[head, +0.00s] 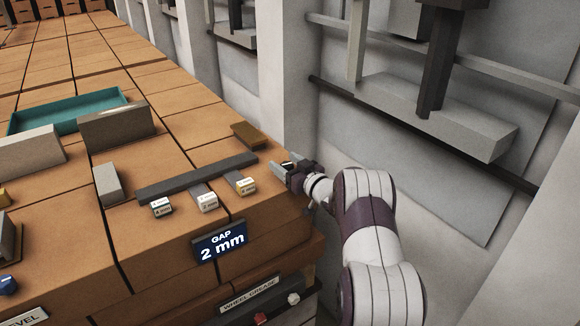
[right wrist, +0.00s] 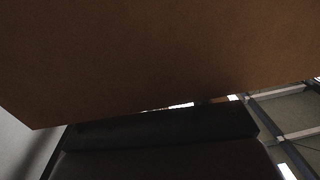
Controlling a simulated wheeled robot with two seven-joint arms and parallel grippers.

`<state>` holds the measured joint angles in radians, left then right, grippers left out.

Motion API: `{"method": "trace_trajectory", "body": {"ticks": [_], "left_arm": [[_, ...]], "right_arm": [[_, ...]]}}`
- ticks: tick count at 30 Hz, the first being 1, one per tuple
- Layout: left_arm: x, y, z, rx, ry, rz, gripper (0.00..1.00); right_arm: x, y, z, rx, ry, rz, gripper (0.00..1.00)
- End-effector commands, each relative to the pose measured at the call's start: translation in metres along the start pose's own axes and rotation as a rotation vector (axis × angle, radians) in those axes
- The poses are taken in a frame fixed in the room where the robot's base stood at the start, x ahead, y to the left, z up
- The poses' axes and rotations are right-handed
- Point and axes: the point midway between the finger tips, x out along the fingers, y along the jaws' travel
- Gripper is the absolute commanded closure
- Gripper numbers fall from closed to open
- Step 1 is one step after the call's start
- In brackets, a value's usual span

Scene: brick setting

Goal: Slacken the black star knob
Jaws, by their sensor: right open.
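I cannot make out a black star knob in either view. My right gripper (head: 283,169) is open at the right edge of the brown block-built top, beside a small brown block (head: 248,135). No held thing shows between its fingers. In the right wrist view a plain brown surface (right wrist: 150,60) fills the upper part, close to the camera, with a dark bar (right wrist: 160,128) below it. My left gripper is not in view.
A dark rail with three labelled blocks (head: 207,201) lies left of my gripper. A "GAP 2 mm" sign (head: 219,242) hangs on the front face, above a "WHEEL GREASE" label (head: 249,293). A teal tray (head: 30,123) and grey blocks stand farther left. A grey wall rises at right.

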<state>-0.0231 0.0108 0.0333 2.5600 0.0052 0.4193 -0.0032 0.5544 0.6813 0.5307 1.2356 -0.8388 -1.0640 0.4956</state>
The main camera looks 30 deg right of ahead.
Motion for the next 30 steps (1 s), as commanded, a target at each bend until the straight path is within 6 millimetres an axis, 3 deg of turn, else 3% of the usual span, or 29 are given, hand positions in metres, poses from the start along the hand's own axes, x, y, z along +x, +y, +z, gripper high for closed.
{"method": "trace_trajectory", "body": {"ticks": [5,12,18,30], "left_arm": [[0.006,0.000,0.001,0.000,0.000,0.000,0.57],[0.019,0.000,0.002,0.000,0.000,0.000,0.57],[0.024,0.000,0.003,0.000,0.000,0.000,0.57],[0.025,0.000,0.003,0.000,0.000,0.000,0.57]], "right_arm": [[-0.021,0.001,0.002,0.001,-0.001,0.003,0.35],[-0.082,0.001,0.002,0.001,0.001,0.004,0.35],[-0.117,0.001,0.001,0.000,0.000,0.003,0.35],[-0.127,0.000,0.000,0.000,0.001,0.001,0.35]]}}
